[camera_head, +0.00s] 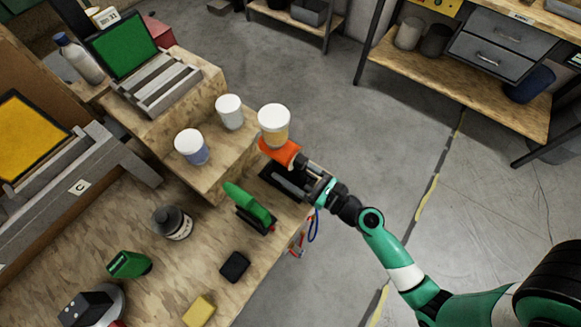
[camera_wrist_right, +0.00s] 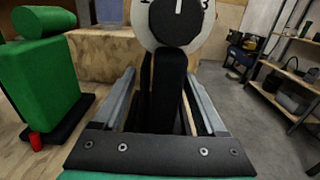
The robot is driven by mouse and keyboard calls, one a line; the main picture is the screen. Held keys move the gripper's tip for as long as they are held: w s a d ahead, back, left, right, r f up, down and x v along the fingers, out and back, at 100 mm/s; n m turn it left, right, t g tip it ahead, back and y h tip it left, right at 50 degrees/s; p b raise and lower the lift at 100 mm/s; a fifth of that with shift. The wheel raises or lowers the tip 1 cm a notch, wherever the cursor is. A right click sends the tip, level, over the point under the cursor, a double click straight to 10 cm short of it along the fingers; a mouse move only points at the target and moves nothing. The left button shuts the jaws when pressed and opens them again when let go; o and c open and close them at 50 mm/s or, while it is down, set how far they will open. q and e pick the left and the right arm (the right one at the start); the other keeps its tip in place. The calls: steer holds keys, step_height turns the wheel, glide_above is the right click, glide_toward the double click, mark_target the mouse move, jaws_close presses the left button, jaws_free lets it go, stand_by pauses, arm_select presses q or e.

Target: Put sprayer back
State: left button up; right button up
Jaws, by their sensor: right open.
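The sprayer (camera_head: 280,150) is orange, with an amber cup and white lid on top. It stands upright at the table's right edge, by a dark pad (camera_head: 268,186). In the right wrist view its black handle (camera_wrist_right: 168,95) and white numbered dial (camera_wrist_right: 148,27) face me. My right gripper (camera_head: 288,180) reaches in from the right, low behind the sprayer. Its two fingers (camera_wrist_right: 160,85) are apart, one on each side of the handle, with gaps showing. The handle's lower end is partly hidden. My left gripper is not in view.
A green tool (camera_head: 248,205) stands close left of the gripper. White-lidded jars (camera_head: 229,112) sit on a raised wooden block (camera_head: 212,178). A dark bottle (camera_head: 172,222), black box (camera_head: 234,266) and yellow block (camera_head: 199,311) are on the table.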

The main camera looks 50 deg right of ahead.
steer(key=shift+r, duration=0.25)
steer(key=s, duration=1.2)
steer(key=shift+d+f, duration=0.15)
steer(key=shift+d, duration=0.25)
